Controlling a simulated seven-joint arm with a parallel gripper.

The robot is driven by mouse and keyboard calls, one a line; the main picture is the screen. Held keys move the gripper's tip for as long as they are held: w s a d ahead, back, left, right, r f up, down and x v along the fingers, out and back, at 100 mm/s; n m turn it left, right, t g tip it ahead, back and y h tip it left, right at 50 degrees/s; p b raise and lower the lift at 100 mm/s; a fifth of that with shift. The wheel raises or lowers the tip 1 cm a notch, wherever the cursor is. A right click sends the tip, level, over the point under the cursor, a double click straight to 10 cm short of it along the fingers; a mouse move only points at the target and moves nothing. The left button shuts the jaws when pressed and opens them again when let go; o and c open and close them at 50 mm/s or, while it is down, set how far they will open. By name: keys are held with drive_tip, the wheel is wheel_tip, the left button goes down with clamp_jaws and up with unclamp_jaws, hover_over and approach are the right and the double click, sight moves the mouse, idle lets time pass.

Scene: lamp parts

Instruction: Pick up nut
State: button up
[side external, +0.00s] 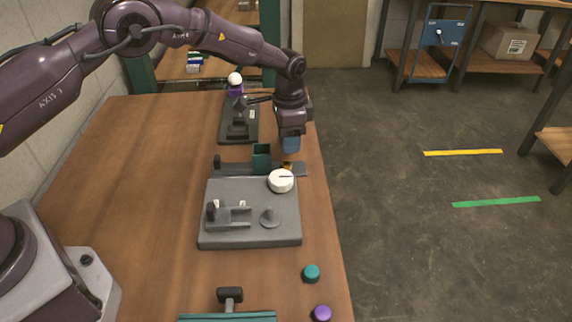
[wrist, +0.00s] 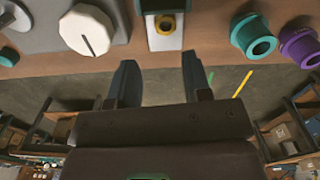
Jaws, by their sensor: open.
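What looks like the nut is a small golden-yellow piece with a dark hole. It sits in the end of a grey holder near the table's right edge, seen in the side view (side external: 287,166) and at the top of the wrist view (wrist: 166,24). My gripper (side external: 291,150) is above the table edge, a little above and behind the nut in the side view. In the wrist view my gripper (wrist: 157,62) has its two fingers apart with nothing between them. The nut lies ahead of the fingertips, roughly in line with the gap. Part of the nut is hidden in the holder.
A grey fixture board (side external: 250,238) with a white dial (side external: 280,181) stands beside the holder. A teal ring (wrist: 254,37) and a purple ring (wrist: 299,47) are right in the wrist view. A teal cap (side external: 311,273) and purple cap (side external: 322,313) lie near the front edge.

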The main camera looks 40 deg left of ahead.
sight(287, 161)
drive_tip(key=f, duration=0.7)
drive_tip(key=shift+a+f, duration=0.15)
drive_tip(key=shift+a, duration=0.05)
drive_tip(key=shift+c, duration=0.4)
drive_tip(key=c, duration=0.7)
